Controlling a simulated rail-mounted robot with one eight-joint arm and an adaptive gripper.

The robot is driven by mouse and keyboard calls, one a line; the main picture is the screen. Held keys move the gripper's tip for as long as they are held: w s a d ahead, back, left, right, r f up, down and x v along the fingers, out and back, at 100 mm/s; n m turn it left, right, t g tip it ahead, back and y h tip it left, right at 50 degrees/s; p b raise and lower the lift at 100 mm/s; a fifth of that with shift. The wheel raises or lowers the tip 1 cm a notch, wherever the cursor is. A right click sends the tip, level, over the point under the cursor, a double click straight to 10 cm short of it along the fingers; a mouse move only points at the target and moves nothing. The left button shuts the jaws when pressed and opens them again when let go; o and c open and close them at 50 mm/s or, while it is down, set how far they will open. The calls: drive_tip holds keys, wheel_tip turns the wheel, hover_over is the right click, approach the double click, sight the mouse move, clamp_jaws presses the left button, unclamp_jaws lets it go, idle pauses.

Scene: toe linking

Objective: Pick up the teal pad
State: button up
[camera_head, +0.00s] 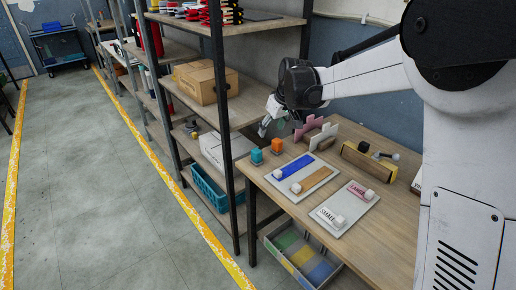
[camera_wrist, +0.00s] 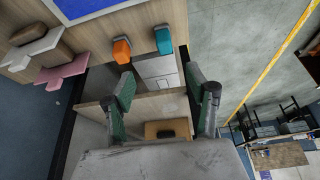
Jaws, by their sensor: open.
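The teal pad (camera_head: 257,156) is a small upright block at the far left corner of the wooden table (camera_head: 251,174), beside an orange one (camera_head: 277,146). In the wrist view the teal pad (camera_wrist: 163,40) lies above the gap between my fingers, and the orange pad (camera_wrist: 121,50) is to its left. My gripper (camera_head: 268,126) hangs above and behind the pads, apart from both. In the wrist view my gripper (camera_wrist: 160,84) has its two green-padded fingers spread, with nothing between them.
Pink and white cut-out pieces (camera_head: 322,136) stand right of the pads. Trays with blue and brown strips (camera_head: 302,177) and labelled cards (camera_head: 344,210) lie in front. A shelving rack (camera_head: 220,110) stands close on the left, holding a cardboard box (camera_head: 205,82).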

approach(255, 149)
drive_tip(key=r, duration=0.1)
drive_tip(key=shift+n+g, duration=0.3)
drive_tip(key=shift+n, duration=0.2)
drive_tip(key=x, duration=0.9)
drive_tip(key=shift+d, duration=0.2)
drive_tip(key=shift+s+d+p+x, duration=0.15)
drive_tip(key=shift+p+x, duration=0.05)
drive_tip(key=shift+x, duration=1.1)
drive_tip(key=shift+s+d+p+x, duration=0.1)
drive_tip(key=shift+p+x, duration=0.1)
drive_tip(key=shift+x, duration=1.05)
drive_tip(key=shift+f, duration=0.15)
drive_tip(key=c, duration=1.3)
